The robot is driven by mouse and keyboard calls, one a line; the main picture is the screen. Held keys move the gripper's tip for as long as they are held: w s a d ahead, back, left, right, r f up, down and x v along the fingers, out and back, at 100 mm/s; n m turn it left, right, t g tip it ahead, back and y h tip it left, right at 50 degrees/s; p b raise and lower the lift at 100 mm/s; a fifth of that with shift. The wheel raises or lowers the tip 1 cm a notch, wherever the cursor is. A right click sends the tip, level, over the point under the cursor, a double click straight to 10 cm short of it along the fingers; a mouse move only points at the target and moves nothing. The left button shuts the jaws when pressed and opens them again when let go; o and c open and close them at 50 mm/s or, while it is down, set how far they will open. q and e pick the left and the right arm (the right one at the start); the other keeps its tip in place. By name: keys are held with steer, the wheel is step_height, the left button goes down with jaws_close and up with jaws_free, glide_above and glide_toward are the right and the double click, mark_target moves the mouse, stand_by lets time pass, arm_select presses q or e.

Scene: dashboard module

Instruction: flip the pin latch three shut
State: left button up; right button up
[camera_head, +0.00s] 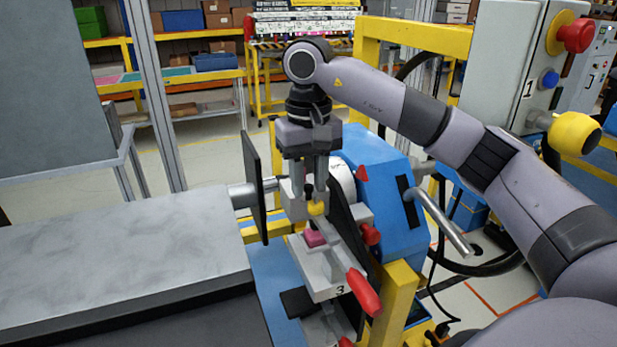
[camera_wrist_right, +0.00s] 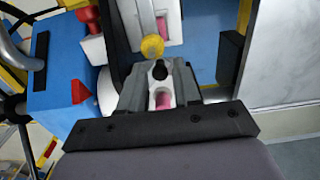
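The latch unit marked 3 (camera_head: 318,278) is a grey block with a pink piece (camera_head: 314,238) on it and a grey lever. A yellow ball knob (camera_head: 316,208) tops the lever; the knob also shows in the right wrist view (camera_wrist_right: 152,46). My right gripper (camera_head: 315,196) points down just above the knob. In the right wrist view its fingers (camera_wrist_right: 162,68) stand apart, with a dark knob and a second pink piece visible between them. The yellow knob appears just beyond the fingertips; contact is unclear. My left gripper is not seen.
A red handle (camera_head: 364,292) sticks out near the numbered block. A blue housing (camera_head: 378,185) with a metal bar (camera_head: 440,222) stands right. A dark upright plate (camera_head: 255,190) and a grey slab (camera_head: 120,250) lie left. A control box (camera_head: 515,65) stands upper right.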

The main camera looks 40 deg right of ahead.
jaws_close()
steer(key=shift+w+a+m+p, duration=0.1)
steer(key=shift+w+m+p, duration=0.5)
steer(key=shift+m, duration=0.9)
steer(key=shift+w+a+m+p, duration=0.15)
steer(key=shift+w+m+p, duration=0.2)
steer(key=shift+w+m, duration=0.85)
steer(key=shift+w+a+m+p, duration=0.1)
steer(key=shift+w+m+p, duration=0.35)
steer(key=shift+m, duration=1.35)
steer(key=shift+o, duration=1.8)
jaws_free()
